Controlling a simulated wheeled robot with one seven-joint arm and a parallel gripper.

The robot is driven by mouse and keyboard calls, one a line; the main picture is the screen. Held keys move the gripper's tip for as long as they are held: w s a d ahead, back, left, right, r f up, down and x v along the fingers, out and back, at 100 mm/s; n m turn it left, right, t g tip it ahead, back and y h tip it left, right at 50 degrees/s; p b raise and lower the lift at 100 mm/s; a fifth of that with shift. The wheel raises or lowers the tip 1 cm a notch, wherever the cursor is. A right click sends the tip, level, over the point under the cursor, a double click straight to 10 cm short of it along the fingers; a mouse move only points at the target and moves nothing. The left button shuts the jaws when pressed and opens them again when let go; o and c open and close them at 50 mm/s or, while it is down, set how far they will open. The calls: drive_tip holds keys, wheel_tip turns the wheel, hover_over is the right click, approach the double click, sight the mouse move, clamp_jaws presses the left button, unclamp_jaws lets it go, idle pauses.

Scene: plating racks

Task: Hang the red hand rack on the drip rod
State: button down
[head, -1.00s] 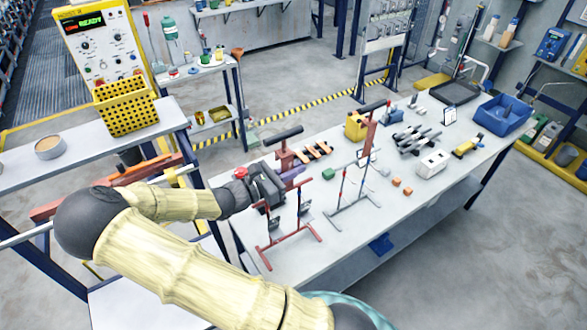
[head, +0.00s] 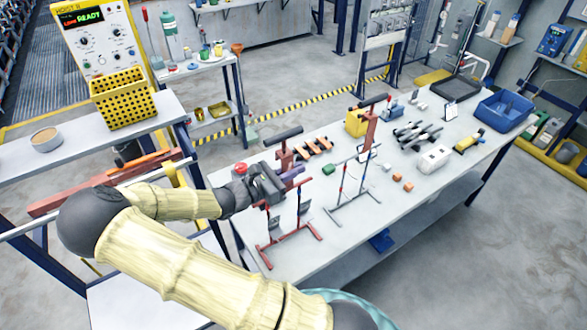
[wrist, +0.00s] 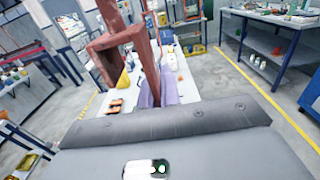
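What looks like the red hand rack (head: 285,157) is a red upright with a black bar handle across its top, over the worktable. In the wrist view a red frame (wrist: 104,62) with a square loop and a post stands close ahead. My gripper (head: 268,186) is at the rack's lower left, beside a purple piece (head: 292,173). A pale horizontal rod (head: 28,232), probably the drip rod, runs along the left, partly behind my arm.
On the table (head: 425,205) stand a red-footed stand (head: 290,240) and a grey stand (head: 350,207), close to my gripper. A second red post (head: 370,130) with a black bar stands behind. A blue bin (head: 503,113) is far right. A yellow basket (head: 125,105) is at upper left.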

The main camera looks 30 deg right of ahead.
drive_tip(key=shift+f, duration=0.4)
drive_tip(key=c, duration=1.5)
unclamp_jaws()
drive_tip(key=shift+c, duration=0.2)
drive_tip(key=shift+a, duration=0.15)
drive_tip(key=a+b, duration=0.6)
drive_tip(key=a, duration=1.1)
drive_tip(key=shift+s, duration=0.3)
